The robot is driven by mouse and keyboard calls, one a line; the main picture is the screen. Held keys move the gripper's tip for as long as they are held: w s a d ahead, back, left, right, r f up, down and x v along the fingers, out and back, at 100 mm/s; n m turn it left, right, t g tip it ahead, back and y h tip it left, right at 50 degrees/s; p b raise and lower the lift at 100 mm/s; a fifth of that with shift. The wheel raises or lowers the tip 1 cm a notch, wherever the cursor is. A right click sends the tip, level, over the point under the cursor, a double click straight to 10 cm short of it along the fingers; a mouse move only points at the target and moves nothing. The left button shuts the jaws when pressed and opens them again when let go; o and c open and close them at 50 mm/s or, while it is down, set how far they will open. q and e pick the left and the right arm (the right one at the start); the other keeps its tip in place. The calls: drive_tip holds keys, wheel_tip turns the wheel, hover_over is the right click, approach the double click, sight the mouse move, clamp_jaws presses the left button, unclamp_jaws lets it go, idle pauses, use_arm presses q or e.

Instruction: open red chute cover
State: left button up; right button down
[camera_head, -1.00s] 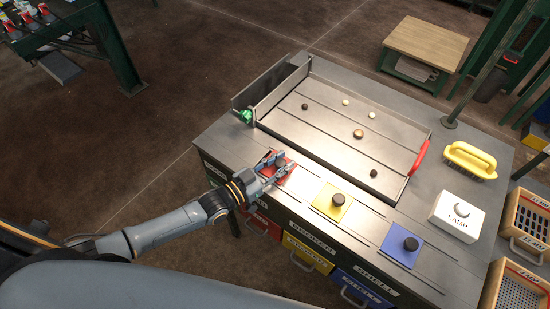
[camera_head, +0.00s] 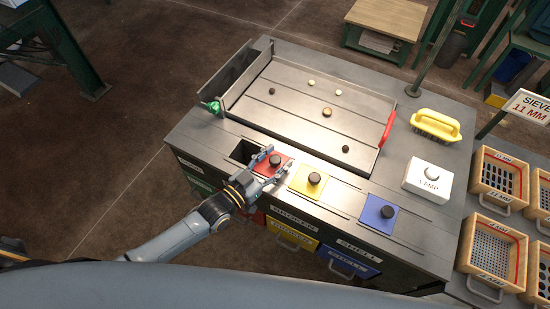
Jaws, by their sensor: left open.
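The red chute cover (camera_head: 284,162) is a flat red plate with a dark knob (camera_head: 275,160), on the bench top in front of the tray. A dark square opening (camera_head: 243,151) shows just left of it. My left gripper (camera_head: 270,165) is open, its fingers on either side of the knob. Whether the fingers touch the knob I cannot tell. My right gripper is not in view.
A yellow cover (camera_head: 307,186) and a blue cover (camera_head: 379,220) lie to the right. The metal tray (camera_head: 283,115) holds several small round pieces. A yellow brush (camera_head: 436,125) and a white lamp box (camera_head: 428,180) stand at the right.

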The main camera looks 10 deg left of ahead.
use_arm(q)
drive_tip(key=shift+a, duration=0.1)
drive_tip(key=v, duration=1.2)
drive_tip(key=shift+s, duration=0.1)
